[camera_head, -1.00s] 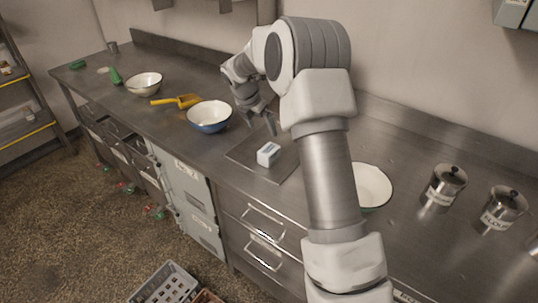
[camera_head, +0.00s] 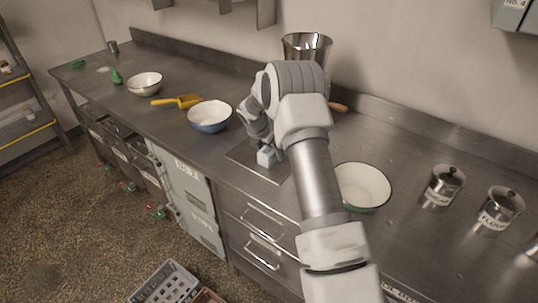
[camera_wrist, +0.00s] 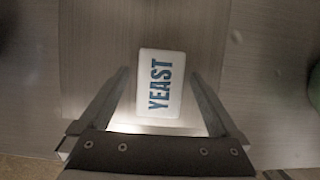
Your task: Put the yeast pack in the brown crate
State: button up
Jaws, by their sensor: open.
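The yeast pack (camera_wrist: 160,84) is a small white block with blue "YEAST" lettering, lying on a metal plate on the counter. In the wrist view my gripper (camera_wrist: 162,82) is open, with one finger on each side of the pack and gaps on both sides. In the head view my gripper (camera_head: 268,148) is low over the yeast pack (camera_head: 266,158) and partly hides it. The brown crate (camera_head: 208,296) shows only as a small corner at the bottom edge, on the floor beside a grey crate.
The grey crate (camera_head: 165,286) stands on the floor before the drawers. A blue bowl (camera_head: 210,116) is left of the pack; a green-rimmed bowl (camera_head: 362,186) is to its right.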

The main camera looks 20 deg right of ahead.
grip_shut()
dwell(0.5)
jog(key=shift+r, duration=0.1)
